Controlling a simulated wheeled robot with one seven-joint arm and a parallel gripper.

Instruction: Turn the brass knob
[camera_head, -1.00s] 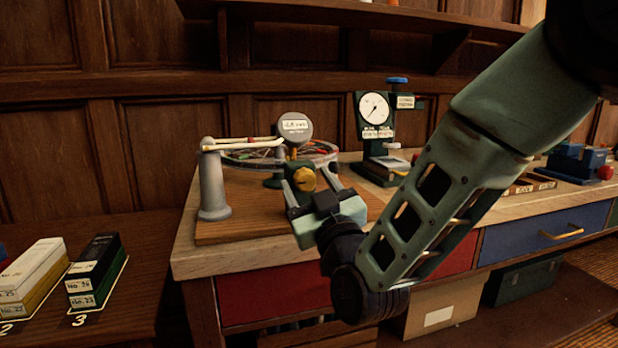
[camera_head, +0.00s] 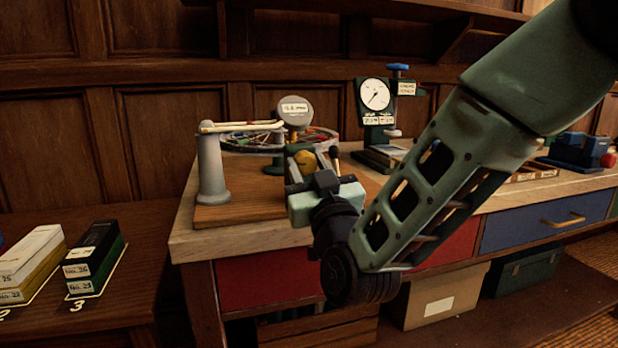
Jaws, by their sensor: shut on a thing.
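The brass knob (camera_head: 306,160) sits at the front of a small device on a wooden board on the bench. A round grey display (camera_head: 294,110) with a pale readout stands above it; its digits are too small to read. My gripper (camera_head: 315,160) is shut on the knob from the front, with one finger on the left and the dark other finger on the right. The gripper body and wrist hide the lower part of the device.
A grey post (camera_head: 211,170) with a pale rod stands left of the knob. A dial gauge on a stand (camera_head: 375,110) is at right, close to my arm. Boxes (camera_head: 95,258) lie on the lower left table.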

